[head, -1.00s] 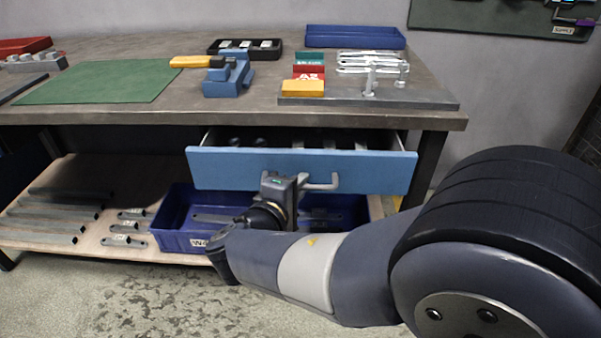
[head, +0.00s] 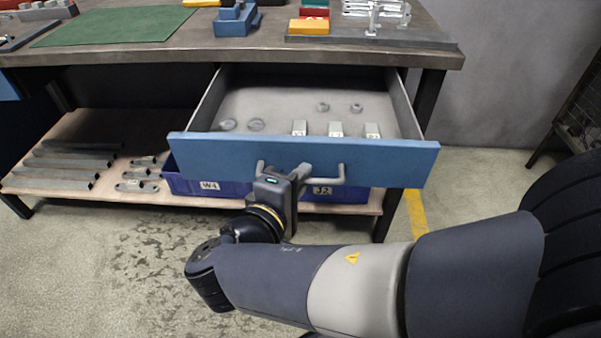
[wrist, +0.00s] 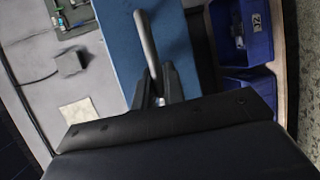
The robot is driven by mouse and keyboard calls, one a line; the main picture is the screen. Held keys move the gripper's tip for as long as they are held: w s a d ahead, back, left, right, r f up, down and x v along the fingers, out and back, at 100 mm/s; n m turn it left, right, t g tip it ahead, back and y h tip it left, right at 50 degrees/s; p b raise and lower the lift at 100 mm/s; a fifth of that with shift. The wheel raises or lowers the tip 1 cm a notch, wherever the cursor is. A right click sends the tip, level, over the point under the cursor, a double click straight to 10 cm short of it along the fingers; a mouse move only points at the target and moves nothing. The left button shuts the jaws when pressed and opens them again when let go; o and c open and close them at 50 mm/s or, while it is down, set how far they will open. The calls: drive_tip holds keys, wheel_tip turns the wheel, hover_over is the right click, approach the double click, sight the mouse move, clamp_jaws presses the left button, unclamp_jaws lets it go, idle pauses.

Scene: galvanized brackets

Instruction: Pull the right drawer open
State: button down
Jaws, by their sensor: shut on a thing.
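The right drawer (head: 215,150) has a blue front and stands pulled well out from under the workbench. Its grey inside shows, with washers or nuts and several small labelled blocks in it. A grey bar handle (head: 333,181) runs across the front. My gripper (head: 300,172) is shut on the handle, left of its middle in the head view. In the wrist view, the handle (wrist: 148,45) passes between the fingers of my gripper (wrist: 159,88), in front of the blue drawer front (wrist: 125,50).
Blue bins (head: 208,186) sit on the lower shelf (head: 110,185) behind and below the drawer, beside several metal bars. The bench top (head: 180,45) holds a green mat (head: 115,26) and a grey plate (head: 375,38). The floor in front is open.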

idle(0.3)
drive_tip(key=c, duration=1.5)
unclamp_jaws()
drive_tip(key=shift+s, duration=0.1)
drive_tip(key=p+v, duration=0.2)
drive_tip(key=v, duration=0.8)
drive_tip(key=shift+s+a+p, duration=0.2)
drive_tip(key=shift+s+p, duration=0.15)
drive_tip(key=shift+w, duration=0.1)
drive_tip(key=shift+b+x, duration=1.35)
drive_tip(key=shift+x, duration=4.05)
